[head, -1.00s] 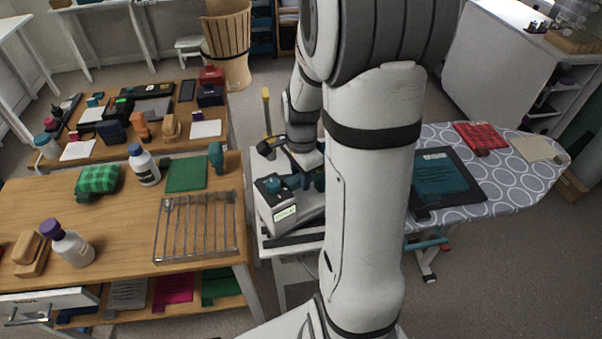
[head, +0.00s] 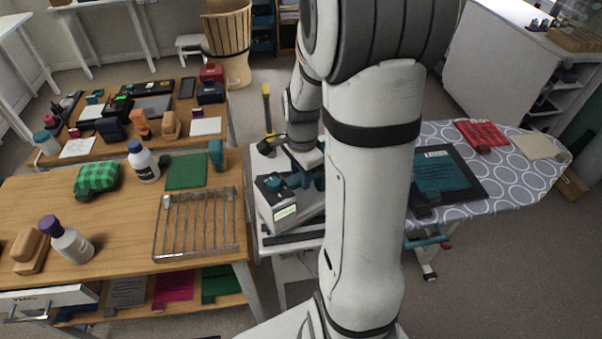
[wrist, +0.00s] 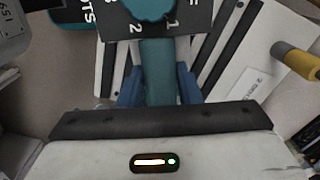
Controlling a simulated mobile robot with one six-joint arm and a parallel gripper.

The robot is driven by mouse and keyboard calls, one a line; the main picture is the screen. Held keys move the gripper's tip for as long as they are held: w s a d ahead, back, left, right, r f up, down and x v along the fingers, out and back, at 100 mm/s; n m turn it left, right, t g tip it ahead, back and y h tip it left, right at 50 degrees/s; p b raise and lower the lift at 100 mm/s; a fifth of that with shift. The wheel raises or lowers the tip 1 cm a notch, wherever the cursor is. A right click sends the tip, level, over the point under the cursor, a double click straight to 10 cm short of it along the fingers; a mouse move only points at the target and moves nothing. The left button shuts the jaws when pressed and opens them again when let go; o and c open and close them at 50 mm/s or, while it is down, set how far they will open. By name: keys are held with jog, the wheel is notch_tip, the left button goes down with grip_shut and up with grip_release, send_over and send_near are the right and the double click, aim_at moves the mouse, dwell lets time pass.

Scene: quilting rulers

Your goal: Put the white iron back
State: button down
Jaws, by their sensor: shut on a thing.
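My gripper (wrist: 159,88) is shut on a teal handle (wrist: 158,62), with a blue finger on each side of it. In the head view my gripper (head: 305,179) is low over a grey-white unit (head: 287,214) with a lit display and a teal dial (head: 271,184). The dial also shows in the wrist view (wrist: 150,8), on a dark panel marked with numbers. I cannot tell whether the held handle belongs to the white iron. My arm covers the right part of the unit, and no whole white iron can be made out.
A wire rack (head: 197,250) lies on the wooden table (head: 125,205) to the left, near bottles and a green cloth. The ironing board (head: 475,207) on the right holds a dark board with teal cloth (head: 443,172). A yellow-handled tool (head: 267,105) stands behind the unit.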

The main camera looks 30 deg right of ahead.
jog(key=shift+f+b, duration=0.3)
jog(key=shift+f, duration=0.05)
jog(key=c, duration=1)
grip_release()
jog(key=shift+o, duration=0.2)
jog(key=shift+f, duration=0.1)
notch_tip(320, 180, up, 8)
jog(key=shift+b, duration=0.35)
jog(key=s+a+r+n+t, duration=0.3)
jog(key=s+a+r+n, duration=0.3)
jog(key=s+a+n, duration=0.4)
jog(key=s+n, duration=0.2)
jog(key=n, duration=0.4)
jog(key=shift+n, duration=0.4)
